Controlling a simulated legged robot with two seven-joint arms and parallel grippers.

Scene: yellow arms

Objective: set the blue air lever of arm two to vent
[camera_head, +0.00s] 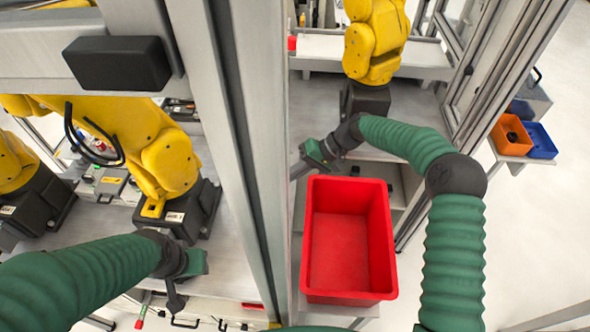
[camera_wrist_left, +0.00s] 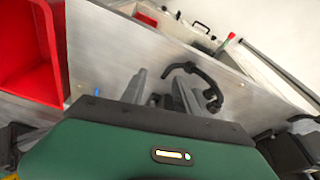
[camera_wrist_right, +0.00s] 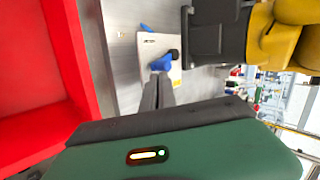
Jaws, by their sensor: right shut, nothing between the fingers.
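A blue lever (camera_wrist_right: 160,63) stands on a white plate (camera_wrist_right: 146,50) beside the black base of a yellow arm in the right wrist view. A smaller blue part (camera_wrist_right: 145,28) shows at the plate's far edge. My right gripper (camera_wrist_right: 158,80) is shut and empty, its tips just short of the lever; I cannot tell whether they touch it. In the head view my right gripper (camera_head: 296,173) is left of the yellow arm's base (camera_head: 367,98), and the lever cannot be made out. My left gripper (camera_wrist_left: 160,80) is open and empty, near a black curved handle (camera_wrist_left: 205,72).
A red bin (camera_head: 350,240) stands close beside my right gripper. A grey frame post (camera_head: 245,130) separates the two work cells. Another yellow arm (camera_head: 150,150) stands in the left cell. Orange and blue trays (camera_head: 512,135) are at the far right.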

